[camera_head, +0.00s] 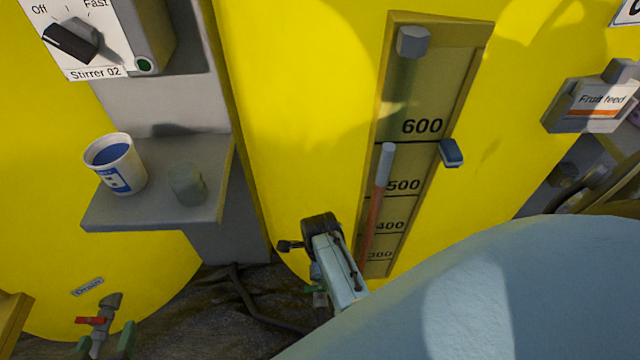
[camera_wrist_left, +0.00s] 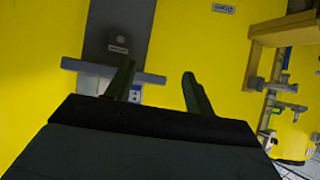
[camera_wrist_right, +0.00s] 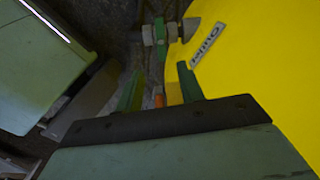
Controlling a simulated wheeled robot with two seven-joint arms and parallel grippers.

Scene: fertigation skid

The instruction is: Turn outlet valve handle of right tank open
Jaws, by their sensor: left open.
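The right yellow tank (camera_head: 290,120) fills the middle of the head view. In the right wrist view, a small valve (camera_wrist_right: 160,35) with a green part and a grey spout is beside a label (camera_wrist_right: 208,45) on yellow. An orange piece (camera_wrist_right: 158,101), perhaps its handle, lies between my right gripper's (camera_wrist_right: 159,82) fingers, which are apart; contact cannot be told. In the head view, my arm hides most of that area. My left gripper (camera_head: 104,338) is open and empty at the lower left; its fingers also show in the left wrist view (camera_wrist_left: 160,76).
A valve with a red handle (camera_head: 90,320) is under the Drain label (camera_head: 87,287). A shelf (camera_head: 160,218) holds a cup (camera_head: 116,165) and a dull green object (camera_head: 187,184). A level gauge (camera_head: 400,160) and a "Fruit feed" box (camera_head: 597,105) are to the right. A hose (camera_head: 245,300) lies below.

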